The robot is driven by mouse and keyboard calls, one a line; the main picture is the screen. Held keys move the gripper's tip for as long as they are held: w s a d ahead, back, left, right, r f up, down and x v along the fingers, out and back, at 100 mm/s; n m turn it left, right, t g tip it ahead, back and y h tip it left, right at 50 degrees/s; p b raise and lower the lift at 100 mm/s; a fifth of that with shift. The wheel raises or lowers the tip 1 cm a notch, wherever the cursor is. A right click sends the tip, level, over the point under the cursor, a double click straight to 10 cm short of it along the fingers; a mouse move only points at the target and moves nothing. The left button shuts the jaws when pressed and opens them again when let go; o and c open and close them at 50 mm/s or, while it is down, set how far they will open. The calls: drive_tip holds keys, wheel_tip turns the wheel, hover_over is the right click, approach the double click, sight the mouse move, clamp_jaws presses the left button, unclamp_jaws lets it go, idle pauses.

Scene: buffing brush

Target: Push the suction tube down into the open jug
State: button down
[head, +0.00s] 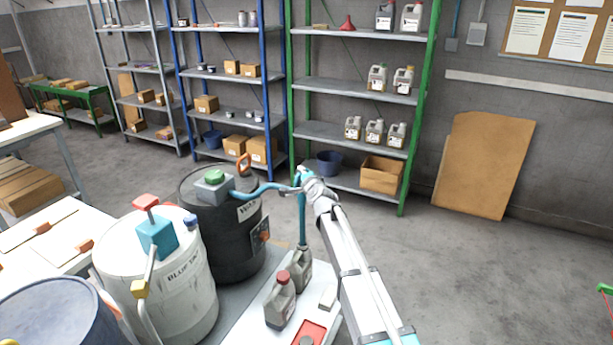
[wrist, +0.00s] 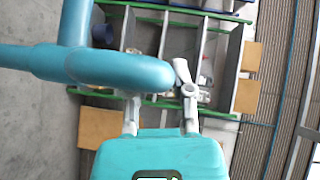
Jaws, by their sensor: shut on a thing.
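My gripper (head: 306,176) is shut on the upper end of the blue suction tube (head: 302,222). Below it the tube hangs nearly upright, its lower end at the mouth of a grey jug (head: 303,268). How far the end is inside the mouth, I cannot tell. A blue hose (head: 262,190) runs left from the tube's top to the pump on the black drum (head: 235,235). In the wrist view the teal tube (wrist: 110,66) crosses close in front of my gripper (wrist: 160,108) and hides part of the fingers.
A red-capped jug (head: 280,300) stands just left of the grey jug. A white drum (head: 165,275) with a teal pump and a dark blue drum (head: 55,315) stand at left. Shelves (head: 350,135) line the back wall.

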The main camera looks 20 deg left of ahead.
drive_tip(key=shift+s+a+f, duration=0.15)
drive_tip(key=shift+s, duration=0.05)
drive_tip(key=c, duration=0.6)
unclamp_jaws()
drive_tip(key=shift+w+a+f, duration=0.1)
drive_tip(key=shift+a+f, duration=0.05)
drive_tip(key=shift+f, duration=0.05)
drive_tip(key=shift+o, duration=0.6)
drive_tip(key=shift+r, duration=0.15)
drive_tip(key=shift+d, duration=0.2)
